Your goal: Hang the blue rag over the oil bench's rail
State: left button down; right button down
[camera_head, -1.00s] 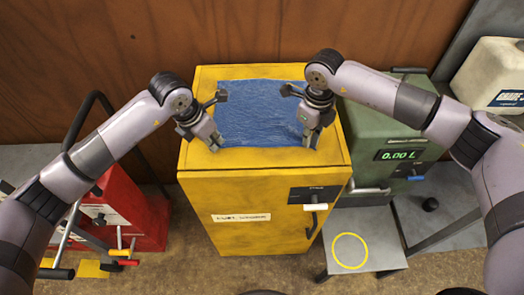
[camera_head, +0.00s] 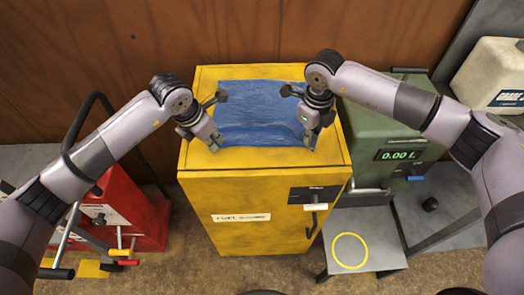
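The blue rag (camera_head: 258,112) lies spread flat on top of the yellow cabinet (camera_head: 245,220). My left gripper (camera_head: 219,120) is at the rag's left edge, fingers spread wide, one towards the back and one towards the front. My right gripper (camera_head: 299,116) is at the right edge, its fingers also spread. Both look empty; whether the fingertips touch the rag is hard to tell. A green unit (camera_head: 362,130) with a "0.00 L" display stands to the right of the cabinet. A grey bar (camera_head: 368,190) runs along its lower front; I cannot tell whether it is the rail.
A small grey stand (camera_head: 376,236) with a yellow ring is at front right. A white jug (camera_head: 492,75) stands at far right. A red machine (camera_head: 135,205) with a dark handle is on the left. A wooden wall (camera_head: 240,30) closes the back. Brown floor shows in front.

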jog(key=shift+s+f, duration=0.1)
